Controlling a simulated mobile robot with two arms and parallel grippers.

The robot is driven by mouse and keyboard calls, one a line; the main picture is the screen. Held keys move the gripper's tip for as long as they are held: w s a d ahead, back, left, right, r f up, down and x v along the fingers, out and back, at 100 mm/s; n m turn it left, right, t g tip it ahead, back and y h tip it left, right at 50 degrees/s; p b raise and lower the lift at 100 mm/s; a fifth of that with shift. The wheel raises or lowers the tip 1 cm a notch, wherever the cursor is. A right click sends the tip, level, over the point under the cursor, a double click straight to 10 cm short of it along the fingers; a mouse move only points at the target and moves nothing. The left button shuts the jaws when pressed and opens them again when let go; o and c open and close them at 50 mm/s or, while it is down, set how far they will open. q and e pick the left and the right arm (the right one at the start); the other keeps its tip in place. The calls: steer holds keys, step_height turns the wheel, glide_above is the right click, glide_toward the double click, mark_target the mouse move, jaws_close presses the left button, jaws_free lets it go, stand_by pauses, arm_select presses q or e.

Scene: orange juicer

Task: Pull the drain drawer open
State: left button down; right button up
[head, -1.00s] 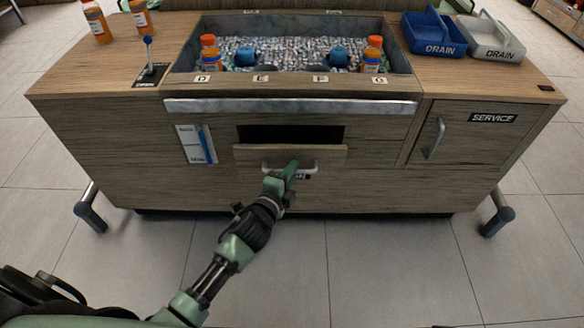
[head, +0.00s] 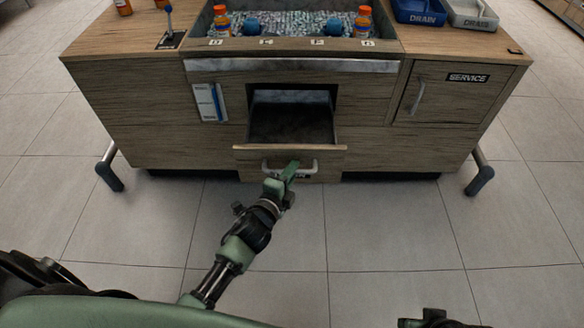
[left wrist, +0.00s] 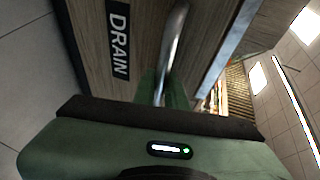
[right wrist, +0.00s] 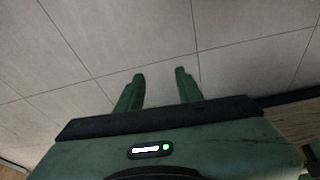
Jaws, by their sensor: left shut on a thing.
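The drain drawer (head: 240,158) stands pulled out from the front of the wooden cabinet, and its dark inside shows in the head view. Its light handle (head: 309,166) crosses the drawer front. My left gripper (head: 290,170) is shut on this handle. In the left wrist view the metal handle (left wrist: 174,45) runs between the green fingers (left wrist: 163,88), beside the black DRAIN label (left wrist: 118,38). The gripper partly covers that label in the head view. My right gripper (right wrist: 160,80) is open and empty above floor tiles.
The cabinet has a SERVICE door (head: 440,92) at right and a lever (head: 169,22) on top at left. A blue tray (head: 420,12) and a grey tray (head: 472,14) stand at the top right. Cabinet feet (head: 110,172) stick out at the sides. The floor in front is clear.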

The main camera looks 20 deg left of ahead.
stand_by(0.3)
arm_select(q)
steer(key=c, duration=1.7)
jaws_free()
